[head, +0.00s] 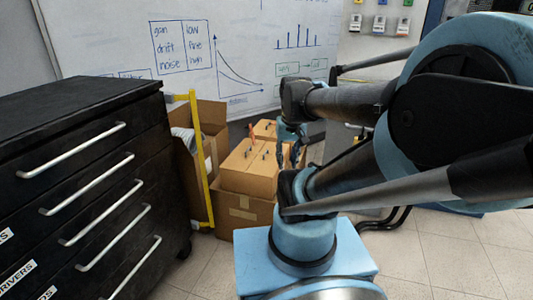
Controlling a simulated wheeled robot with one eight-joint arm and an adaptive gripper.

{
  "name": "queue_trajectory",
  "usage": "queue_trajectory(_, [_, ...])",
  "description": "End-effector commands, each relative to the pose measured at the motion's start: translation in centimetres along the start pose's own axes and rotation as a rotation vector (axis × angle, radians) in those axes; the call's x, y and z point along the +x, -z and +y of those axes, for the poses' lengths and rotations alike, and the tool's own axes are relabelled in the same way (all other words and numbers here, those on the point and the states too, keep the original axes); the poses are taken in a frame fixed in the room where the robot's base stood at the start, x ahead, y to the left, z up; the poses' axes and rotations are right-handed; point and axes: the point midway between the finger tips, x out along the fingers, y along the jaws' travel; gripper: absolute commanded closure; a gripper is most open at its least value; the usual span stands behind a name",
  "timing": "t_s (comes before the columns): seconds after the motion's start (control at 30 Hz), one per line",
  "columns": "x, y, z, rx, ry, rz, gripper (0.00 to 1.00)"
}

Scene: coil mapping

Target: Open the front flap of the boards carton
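Several brown cardboard cartons stand on the floor beyond my arm. A lighter carton (247,182) with small dark pieces on its top sits on or in a larger taped carton (238,215). No label naming the boards carton can be read, so I cannot tell which one it is. My gripper (289,162) points down at the right side of the lighter carton, its two fingers apart with nothing seen between them. I cannot tell whether it touches cardboard. My arm hides the right side of the cartons.
A black drawer cabinet (80,160) fills the left. A yellow post (203,165) stands before another, open carton (210,118). A whiteboard (120,40) is behind. Tiled floor (460,255) is clear at the lower right; cables (395,222) lie near my arm.

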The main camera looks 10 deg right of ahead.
Motion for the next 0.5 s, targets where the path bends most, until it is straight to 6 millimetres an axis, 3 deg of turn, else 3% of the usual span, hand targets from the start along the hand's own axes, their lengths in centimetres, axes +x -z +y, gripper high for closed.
queue_trajectory(0.2, [-1.7, 5.0, -0.3, 0.059, 0.018, -0.016, 0.72])
queue_trajectory(0.5, [-2.5, 12.0, -0.5, 0.14, 0.042, -0.036, 0.72])
